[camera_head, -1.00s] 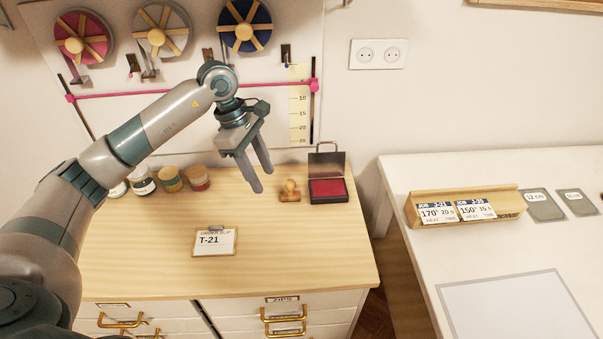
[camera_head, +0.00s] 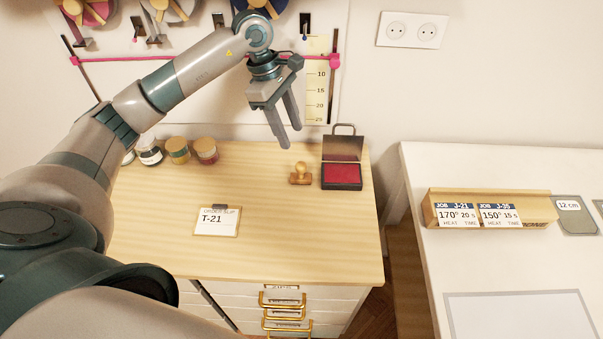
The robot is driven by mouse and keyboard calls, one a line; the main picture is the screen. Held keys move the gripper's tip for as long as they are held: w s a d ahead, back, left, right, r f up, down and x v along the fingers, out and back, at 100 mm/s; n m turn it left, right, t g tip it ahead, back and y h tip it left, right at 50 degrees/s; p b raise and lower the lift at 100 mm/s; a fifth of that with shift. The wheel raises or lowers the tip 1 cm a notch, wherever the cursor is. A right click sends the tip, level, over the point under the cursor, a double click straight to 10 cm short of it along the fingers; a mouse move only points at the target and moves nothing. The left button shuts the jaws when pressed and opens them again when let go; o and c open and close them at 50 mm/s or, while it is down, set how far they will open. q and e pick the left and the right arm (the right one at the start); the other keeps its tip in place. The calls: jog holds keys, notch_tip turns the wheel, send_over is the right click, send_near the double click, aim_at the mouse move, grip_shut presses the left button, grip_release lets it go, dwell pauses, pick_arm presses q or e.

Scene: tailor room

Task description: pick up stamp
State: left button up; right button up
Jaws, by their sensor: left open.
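The stamp (camera_head: 300,174) is small and wooden, with a round knob handle on a flat base. It stands upright on the wooden cabinet top (camera_head: 290,235), just left of the open ink pad box (camera_head: 341,174) with its red pad. My left gripper (camera_head: 290,138) is open and empty. It hangs above the back of the cabinet, its fingers pointing down, and shows just above and slightly left of the stamp without touching it. My right gripper is not in view.
Several jars (camera_head: 178,150) stand at the back left of the cabinet. A clipboard order slip (camera_head: 216,221) lies in front of them. The white table (camera_head: 420,169) at right holds a job card stand (camera_head: 540,209). The cabinet's front right is clear.

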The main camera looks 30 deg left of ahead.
pick_arm(q)
jog(key=f, duration=0.1)
jog(key=p, duration=0.3)
send_over(301, 162)
jog(key=a, duration=0.1)
notch_tip(301, 162, down, 4)
jog(key=shift+s+a+f, duration=0.1)
jog(key=shift+a+f, duration=0.05)
jog(key=shift+f, duration=0.6)
